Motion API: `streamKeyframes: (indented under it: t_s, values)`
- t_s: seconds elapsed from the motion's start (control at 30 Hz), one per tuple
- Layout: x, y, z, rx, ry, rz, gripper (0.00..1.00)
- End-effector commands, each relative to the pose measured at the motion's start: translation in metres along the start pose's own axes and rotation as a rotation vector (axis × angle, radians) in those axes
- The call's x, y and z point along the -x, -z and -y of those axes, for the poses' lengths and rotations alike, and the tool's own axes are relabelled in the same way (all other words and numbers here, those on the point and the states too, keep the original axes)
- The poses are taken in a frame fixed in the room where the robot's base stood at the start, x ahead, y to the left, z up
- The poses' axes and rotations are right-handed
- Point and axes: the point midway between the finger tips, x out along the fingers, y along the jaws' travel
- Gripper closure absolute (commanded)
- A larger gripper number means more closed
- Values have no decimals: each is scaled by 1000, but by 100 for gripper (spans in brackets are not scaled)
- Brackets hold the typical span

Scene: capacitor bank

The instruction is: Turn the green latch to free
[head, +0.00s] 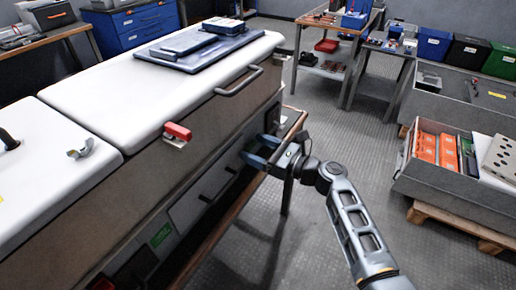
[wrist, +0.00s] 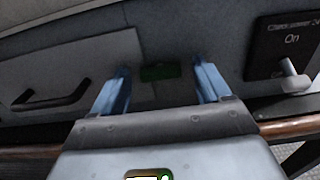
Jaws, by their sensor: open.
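The green latch (wrist: 160,72) shows in the wrist view as a small dark green bar lying flat, roughly level, on the grey cabinet front. My gripper (wrist: 160,78) is open, with one blue finger to the left of the latch and one to the right. A gap shows on each side, and I see no contact. How far the fingertips are from the panel is hard to tell. In the head view my gripper (head: 262,152) is at the cabinet's front face, and the latch is not visible there.
A dark drawer handle (wrist: 55,97) is left of the latch. A red latch (head: 177,131) sits on the cabinet's upper edge. A brown rail (head: 225,215) runs along the front below.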

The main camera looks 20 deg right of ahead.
Motion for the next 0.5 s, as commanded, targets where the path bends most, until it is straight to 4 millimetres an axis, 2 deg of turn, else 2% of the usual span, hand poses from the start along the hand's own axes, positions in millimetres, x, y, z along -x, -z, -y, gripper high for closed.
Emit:
streamKeyframes:
  t_s: [0.07,0.5]
  values:
    - [0,0,0,0,0,0,26]
    - [0,0,0,0,1,0,68]
